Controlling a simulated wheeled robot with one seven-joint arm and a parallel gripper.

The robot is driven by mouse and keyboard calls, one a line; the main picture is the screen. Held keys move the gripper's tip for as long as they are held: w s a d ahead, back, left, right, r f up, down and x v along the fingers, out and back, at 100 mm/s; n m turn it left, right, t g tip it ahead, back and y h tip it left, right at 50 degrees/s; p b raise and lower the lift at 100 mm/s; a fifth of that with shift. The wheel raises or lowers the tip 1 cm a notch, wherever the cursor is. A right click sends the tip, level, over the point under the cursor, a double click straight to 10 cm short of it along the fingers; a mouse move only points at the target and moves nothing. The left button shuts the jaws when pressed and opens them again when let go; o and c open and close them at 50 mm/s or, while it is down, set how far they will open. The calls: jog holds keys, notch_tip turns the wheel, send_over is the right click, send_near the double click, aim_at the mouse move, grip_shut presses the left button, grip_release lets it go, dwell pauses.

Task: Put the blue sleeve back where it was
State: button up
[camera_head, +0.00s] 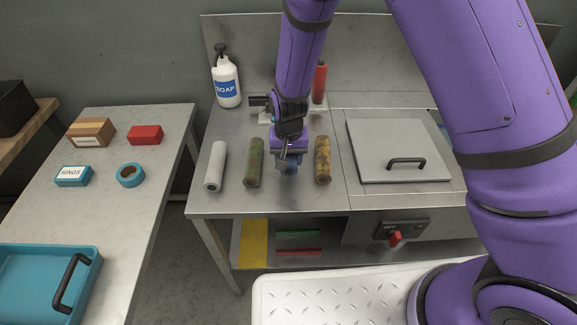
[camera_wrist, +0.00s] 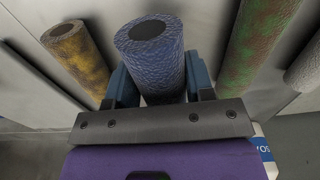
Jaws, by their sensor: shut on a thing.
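My gripper (camera_head: 288,162) is over the steel counter, between the green sleeve and the yellow-brown sleeve. In the wrist view its two fingers (camera_wrist: 158,85) are shut on the sides of the blue sleeve (camera_wrist: 155,55), a textured blue cylinder with a dark hollow end. In the head view the gripper hides most or all of this sleeve. I cannot tell whether it touches the counter. The green sleeve (camera_head: 254,162) and white-grey sleeve (camera_head: 215,166) lie to the left, and the yellow-brown sleeve (camera_head: 323,160) to the right.
Behind the gripper are a soap bottle (camera_head: 227,82) and a red bottle (camera_head: 319,82). A lidded steel panel (camera_head: 395,135) with a black handle is to the right. The left table (camera_head: 150,185) holds boxes, a blue ring (camera_head: 130,175) and a teal tray (camera_head: 85,254).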

jog(key=shift+f, duration=2)
jog(key=shift+f, duration=0.1)
jog(key=o, duration=0.9)
jog(key=shift+o, duration=0.2)
notch_tip(320, 180, up, 12)
jog(key=shift+f, duration=0.2)
jog(key=shift+r, duration=0.3)
